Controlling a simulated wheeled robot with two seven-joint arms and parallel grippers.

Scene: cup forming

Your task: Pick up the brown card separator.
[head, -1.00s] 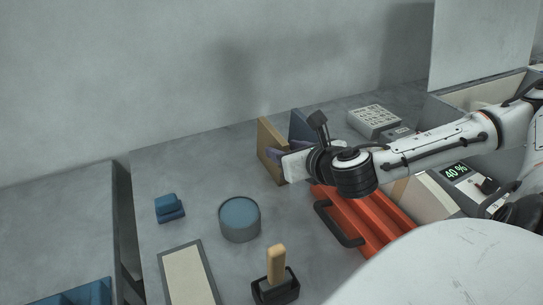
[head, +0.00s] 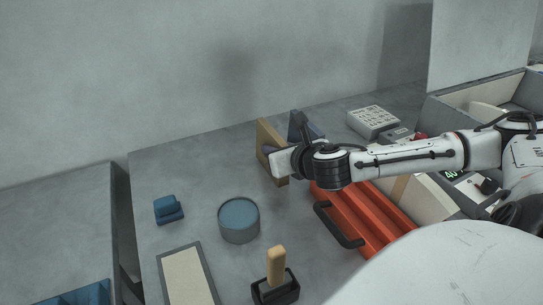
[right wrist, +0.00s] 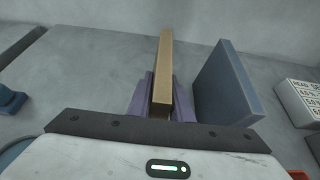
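The brown card separator (head: 271,136) is an upright tan board near the back of the table, left of a blue-grey upright board (head: 303,128). My right gripper (head: 271,151) is at the brown separator. In the right wrist view, the brown separator (right wrist: 163,65) runs between my right gripper's two purple fingers (right wrist: 162,98). They lie close along both its sides with no clear gap, so the gripper looks shut on it. The blue-grey board (right wrist: 226,85) stands apart to the right. The separator's foot is partly hidden. My left gripper is not in view.
A keypad box (head: 373,121) stands to the right. An orange tray with a dark handle (head: 345,205) lies below my right arm. A round blue-grey container (head: 239,219), a small blue block (head: 168,209) and a wooden-handled tool (head: 276,267) stand on the table. A wall is behind.

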